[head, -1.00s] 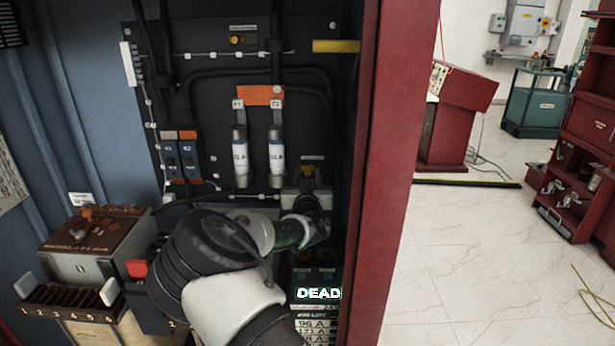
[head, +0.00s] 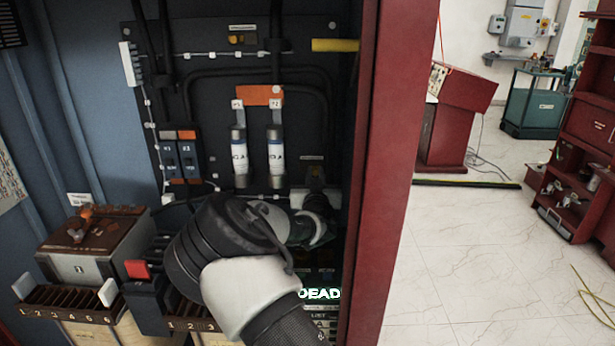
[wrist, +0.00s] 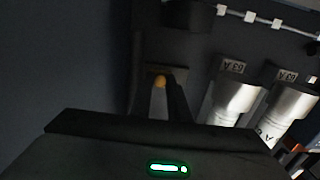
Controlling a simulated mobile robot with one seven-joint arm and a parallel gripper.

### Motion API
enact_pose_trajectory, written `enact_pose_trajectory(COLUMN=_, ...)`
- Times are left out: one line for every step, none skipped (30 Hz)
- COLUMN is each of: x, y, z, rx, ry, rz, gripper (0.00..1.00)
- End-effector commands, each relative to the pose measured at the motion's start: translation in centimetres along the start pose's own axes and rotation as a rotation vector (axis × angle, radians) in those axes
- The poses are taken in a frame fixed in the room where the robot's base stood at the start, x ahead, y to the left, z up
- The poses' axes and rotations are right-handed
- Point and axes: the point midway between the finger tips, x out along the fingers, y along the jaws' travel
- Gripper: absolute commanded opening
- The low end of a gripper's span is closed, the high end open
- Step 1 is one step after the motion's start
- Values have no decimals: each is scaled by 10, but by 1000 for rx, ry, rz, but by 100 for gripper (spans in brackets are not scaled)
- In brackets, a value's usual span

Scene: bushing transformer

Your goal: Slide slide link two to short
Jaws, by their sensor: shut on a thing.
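My gripper (wrist: 161,95) reaches into the open cabinet, low and right of the two fuses. In the wrist view its dark fingers are shut around a small yellow-orange knob, which I take to be slide link two's handle (wrist: 160,81). A pale plate shows behind the knob. In the head view my gripper (head: 316,203) is at the panel's lower right, just below a small label. My arm hides the slide link there, and I cannot read its position or markings.
Two white fuses (head: 239,158) (head: 275,157) stand left of my gripper. The cabinet's red door post (head: 378,180) is close on the right. A brown-topped box (head: 92,238) and slotted racks (head: 65,302) stand at lower left. A DEAD display (head: 319,294) glows below.

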Motion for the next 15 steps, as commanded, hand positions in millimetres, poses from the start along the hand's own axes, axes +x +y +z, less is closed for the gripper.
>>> enact_pose_trajectory(x=0, y=8, z=0, rx=4, ry=1, rz=5, gripper=0)
enact_pose_trajectory(x=0, y=9, z=0, rx=3, ry=1, rz=3, gripper=0)
enact_pose_trajectory(x=0, y=9, z=0, rx=2, ry=1, rz=1, gripper=0)
enact_pose_trajectory(x=0, y=8, z=0, rx=1, ry=1, rz=1, gripper=0)
enact_pose_trajectory(x=0, y=9, z=0, rx=1, ry=1, rz=1, gripper=0)
enact_pose_trajectory(x=0, y=9, z=0, rx=1, ry=1, rz=2, gripper=0)
enact_pose_trajectory(x=0, y=9, z=0, rx=1, ry=1, rz=3, gripper=0)
enact_pose_trajectory(x=0, y=9, z=0, rx=1, ry=1, rz=3, gripper=0)
enact_pose_trajectory(x=0, y=10, z=0, rx=1, ry=1, rz=4, gripper=18)
enact_pose_trajectory(x=0, y=10, z=0, rx=1, ry=1, rz=4, gripper=23)
enact_pose_trajectory(x=0, y=10, z=0, rx=1, ry=1, rz=4, gripper=28)
enact_pose_trajectory(x=0, y=10, z=0, rx=1, ry=1, rz=3, gripper=34)
enact_pose_trajectory(x=0, y=9, z=0, rx=1, ry=1, rz=3, gripper=35)
enact_pose_trajectory(x=0, y=9, z=0, rx=1, ry=1, rz=3, gripper=35)
enact_pose_trajectory(x=0, y=9, z=0, rx=1, ry=1, rz=2, gripper=35)
